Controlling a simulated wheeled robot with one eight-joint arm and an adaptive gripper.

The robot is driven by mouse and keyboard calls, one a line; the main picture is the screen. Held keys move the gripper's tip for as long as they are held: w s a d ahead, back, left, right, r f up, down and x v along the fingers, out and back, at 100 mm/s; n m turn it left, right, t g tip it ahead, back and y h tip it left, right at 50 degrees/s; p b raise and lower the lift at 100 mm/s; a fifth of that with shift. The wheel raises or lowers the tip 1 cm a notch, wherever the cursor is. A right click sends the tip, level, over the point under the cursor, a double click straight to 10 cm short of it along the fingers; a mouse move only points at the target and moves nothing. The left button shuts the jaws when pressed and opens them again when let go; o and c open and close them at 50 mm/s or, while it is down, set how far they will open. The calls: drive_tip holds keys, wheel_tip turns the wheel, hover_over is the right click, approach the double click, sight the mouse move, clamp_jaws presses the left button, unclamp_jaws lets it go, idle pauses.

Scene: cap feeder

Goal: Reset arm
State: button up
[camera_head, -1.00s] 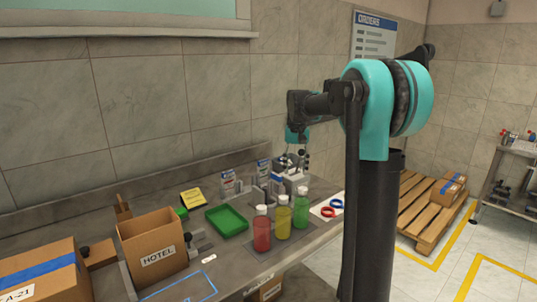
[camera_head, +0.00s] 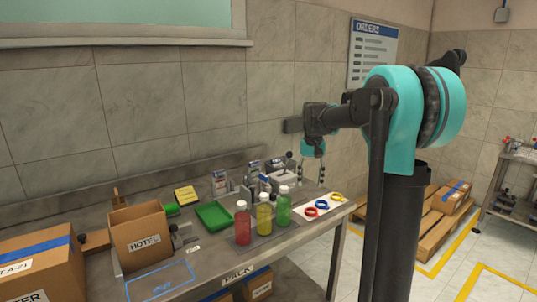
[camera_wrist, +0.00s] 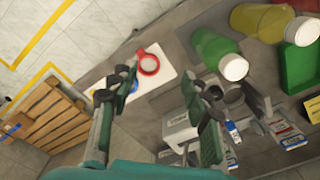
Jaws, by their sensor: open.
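My gripper (camera_head: 312,178) hangs open and empty over the back of the table, behind the bottles, fingers pointing down. In the wrist view its two fingers (camera_wrist: 163,90) stand wide apart with nothing between them. My arm reaches left from its dark column. A red bottle (camera_head: 244,228), a yellow bottle (camera_head: 264,217) and a green bottle (camera_head: 284,210) stand upright with white caps in a row on a grey mat.
A red ring (camera_head: 310,212), blue ring (camera_head: 322,204) and yellow ring (camera_head: 337,197) lie on a white sheet. A wooden pallet (camera_head: 432,240) with boxes stands right.

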drive_tip(key=s+d+f+t, duration=0.1)
drive_tip(key=s+f, duration=0.5)
drive_tip(key=s, duration=0.3)
drive_tip(key=s+d+f+n+t, duration=0.1)
drive_tip(key=s+f, duration=0.6)
drive_tip(key=s, duration=0.3)
drive_tip(key=s+d+f+t, duration=0.1)
drive_tip(key=s+f+t, duration=0.1)
drive_tip(key=s+f, duration=0.5)
drive_tip(key=s, duration=0.3)
drive_tip(key=shift+d+n, duration=0.35)
drive_tip(key=shift+n, duration=0.05)
